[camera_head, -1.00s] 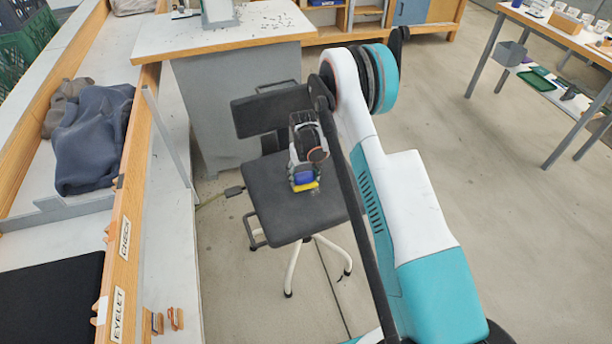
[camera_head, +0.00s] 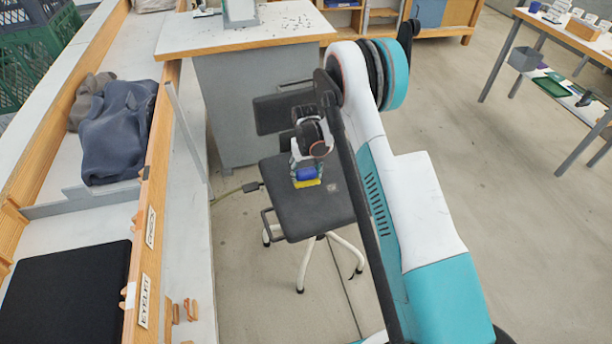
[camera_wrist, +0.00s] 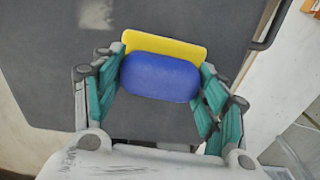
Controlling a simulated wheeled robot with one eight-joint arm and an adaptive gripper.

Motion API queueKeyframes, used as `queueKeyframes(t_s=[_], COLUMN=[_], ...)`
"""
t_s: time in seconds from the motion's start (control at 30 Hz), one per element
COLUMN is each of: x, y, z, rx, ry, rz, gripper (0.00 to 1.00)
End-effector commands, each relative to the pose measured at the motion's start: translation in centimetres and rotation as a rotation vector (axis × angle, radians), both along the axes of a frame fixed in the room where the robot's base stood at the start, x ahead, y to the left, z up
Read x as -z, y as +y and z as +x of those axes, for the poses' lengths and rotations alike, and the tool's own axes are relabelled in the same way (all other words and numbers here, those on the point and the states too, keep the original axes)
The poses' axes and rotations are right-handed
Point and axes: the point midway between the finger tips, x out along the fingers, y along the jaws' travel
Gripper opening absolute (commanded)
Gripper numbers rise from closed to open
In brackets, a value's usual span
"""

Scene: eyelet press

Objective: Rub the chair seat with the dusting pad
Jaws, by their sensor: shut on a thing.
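The dusting pad has a blue grip (camera_wrist: 160,77) and a yellow base (camera_wrist: 165,46). My gripper (camera_wrist: 157,85) is shut on the blue grip, with a teal finger on each side. In the head view the pad (camera_head: 307,183) is at the dark grey chair seat (camera_head: 318,208), near its middle, below my gripper (camera_head: 306,165). The yellow base appears to lie on or just above the seat; contact cannot be made out for sure. In the wrist view the seat (camera_wrist: 50,60) fills most of the background. A paler patch (camera_wrist: 96,14) shows on the seat.
The chair's backrest (camera_head: 283,110) rises behind the seat, close to my arm. A workbench (camera_head: 240,35) stands behind the chair. The floor to the right is open.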

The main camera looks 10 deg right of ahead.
Motion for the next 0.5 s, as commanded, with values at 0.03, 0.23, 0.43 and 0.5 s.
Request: queueKeyframes(t_s=[0.03,0.23,0.43,0.5], x=[-0.7,-2.4,-4.2,-4.5], y=[0.0,0.0,0.0,0.0], z=[0.0,0.2,0.2,0.2], rx=[0.0,0.0,0.0,0.0], ry=[0.0,0.0,0.0,0.0], rz=[0.0,0.0,0.0,0.0], gripper=[0.4,0.4,0.4,0.4])
